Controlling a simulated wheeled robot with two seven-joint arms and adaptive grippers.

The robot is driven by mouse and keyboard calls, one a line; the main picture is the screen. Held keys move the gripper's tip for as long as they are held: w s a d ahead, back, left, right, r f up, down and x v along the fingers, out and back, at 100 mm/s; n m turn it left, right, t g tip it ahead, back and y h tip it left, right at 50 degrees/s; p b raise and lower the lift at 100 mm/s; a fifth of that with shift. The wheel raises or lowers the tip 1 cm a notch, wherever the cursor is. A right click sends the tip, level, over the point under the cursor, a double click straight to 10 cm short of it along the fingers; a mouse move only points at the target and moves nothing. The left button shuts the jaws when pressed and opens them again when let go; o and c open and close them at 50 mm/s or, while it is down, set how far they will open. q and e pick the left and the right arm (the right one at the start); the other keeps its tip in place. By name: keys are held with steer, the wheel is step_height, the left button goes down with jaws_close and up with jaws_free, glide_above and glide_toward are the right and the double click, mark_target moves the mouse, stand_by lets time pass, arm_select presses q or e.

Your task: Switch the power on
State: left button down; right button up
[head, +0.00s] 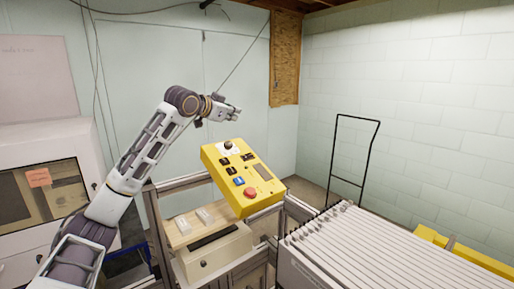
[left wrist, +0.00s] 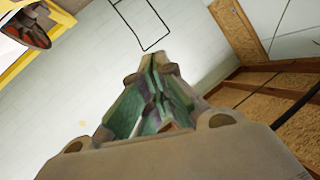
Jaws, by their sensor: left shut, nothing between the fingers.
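The yellow control panel (head: 243,177) stands tilted on a metal frame in the middle of the head view. At its top is a dark round knob (head: 228,145) on a white plate, which looks like the power switch; its setting is too small to read. Lower down are several black switches, a blue button (head: 239,181) and a red round button (head: 250,193). My left gripper (head: 236,113) is shut and empty, above the panel's top edge and apart from it. In the left wrist view its fingers (left wrist: 155,65) are together, and a dark and red knob (left wrist: 28,32) shows at the upper left.
A wooden board with a beige box (head: 212,255) sits below the panel. A rack of long pale bars (head: 350,245) stands at the right. A black wire frame (head: 352,160) stands behind it. A white machine (head: 40,190) is at the left. The air above the panel is free.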

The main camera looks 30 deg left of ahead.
arm_select(q)
step_height(320, 180, down, 6)
steer(key=s+d+m+g, duration=0.1)
steer(key=s+d+g, duration=0.1)
steer(key=g, duration=0.1)
steer(key=shift+d+m+g+h, duration=0.15)
steer(key=shift+m+g+h, duration=0.15)
steer(key=shift+m+h, duration=0.1)
steer(key=p, duration=0.3)
glide_above(248, 156)
steer(key=s+d, duration=0.1)
steer(key=d, duration=0.1)
step_height(248, 156, down, 6)
steer(key=shift+s+f, duration=0.1)
steer(key=shift+f, duration=0.05)
steer(key=shift+w+a+f+p, duration=0.2)
steer(key=shift+a+f+p, duration=0.05)
steer(key=shift+f, duration=0.45)
steer(key=shift+w+a+f+p, duration=0.2)
steer(key=shift+a+f, duration=0.05)
steer(key=shift+f, duration=0.45)
steer(key=shift+s, duration=0.1)
